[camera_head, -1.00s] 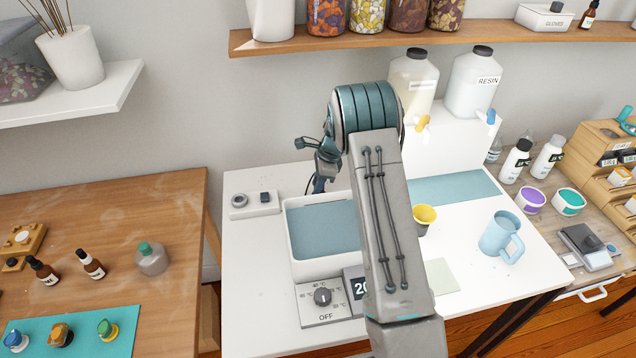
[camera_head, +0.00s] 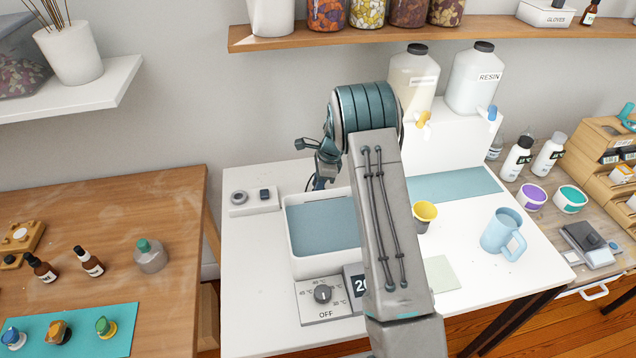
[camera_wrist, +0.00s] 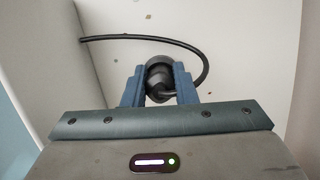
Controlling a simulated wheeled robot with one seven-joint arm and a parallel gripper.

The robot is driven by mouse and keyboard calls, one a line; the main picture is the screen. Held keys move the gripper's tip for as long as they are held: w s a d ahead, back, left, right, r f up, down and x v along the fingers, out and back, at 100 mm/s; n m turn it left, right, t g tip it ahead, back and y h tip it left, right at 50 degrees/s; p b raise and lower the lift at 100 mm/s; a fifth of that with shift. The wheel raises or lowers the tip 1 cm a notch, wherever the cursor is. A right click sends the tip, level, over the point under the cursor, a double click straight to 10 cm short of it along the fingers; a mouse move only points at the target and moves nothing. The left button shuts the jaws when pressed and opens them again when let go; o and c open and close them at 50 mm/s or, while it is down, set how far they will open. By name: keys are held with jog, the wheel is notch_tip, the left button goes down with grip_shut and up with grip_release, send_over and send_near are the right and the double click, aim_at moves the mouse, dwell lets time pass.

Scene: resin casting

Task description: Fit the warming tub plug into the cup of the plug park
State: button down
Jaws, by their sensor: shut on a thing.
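My gripper (camera_wrist: 160,84) is shut on the plug (camera_wrist: 157,70), a dark round piece with a black cable (camera_wrist: 130,37) curving away from it. In the head view my gripper (camera_head: 320,182) hangs above the back of the white warming tub (camera_head: 291,240), pointing down, and the plug there is too small to tell. A low white block, which looks like the plug park (camera_head: 252,209), stands left of the tub on the white table. It has a round grey ring (camera_head: 239,198) and a small dark square fitting (camera_head: 264,195). The plug is apart from the block.
A dial panel (camera_head: 322,312) stands in front of the tub. A yellow-lined cup (camera_head: 424,215) and a blue mug (camera_head: 502,232) stand to the right. White jugs (camera_head: 474,78) stand at the back. The white table (camera_head: 250,265) is clear in front of the block.

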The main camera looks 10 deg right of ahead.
jog(key=shift+f, duration=0.2)
jog(key=c, duration=1.1)
grip_release()
jog(key=b+v, duration=0.2)
jog(key=v, duration=1.1)
jog(key=s+a+r+n, duration=0.1)
jog(key=s+r+n, duration=0.4)
jog(key=s+r, duration=0.3)
jog(key=s+n+t+h, duration=0.1)
jog(key=s+n, duration=0.3)
jog(key=s, duration=0.5)
jog(key=s+a+r+n+t+h, duration=0.1)
jog(key=s+n, duration=0.4)
jog(key=s, duration=0.5)
jog(key=s+a+n+h, duration=0.1)
jog(key=s+n, duration=0.4)
jog(key=s, duration=0.5)
jog(key=shift+a+r+t, duration=0.2)
jog(key=shift+r+t, duration=0.2)
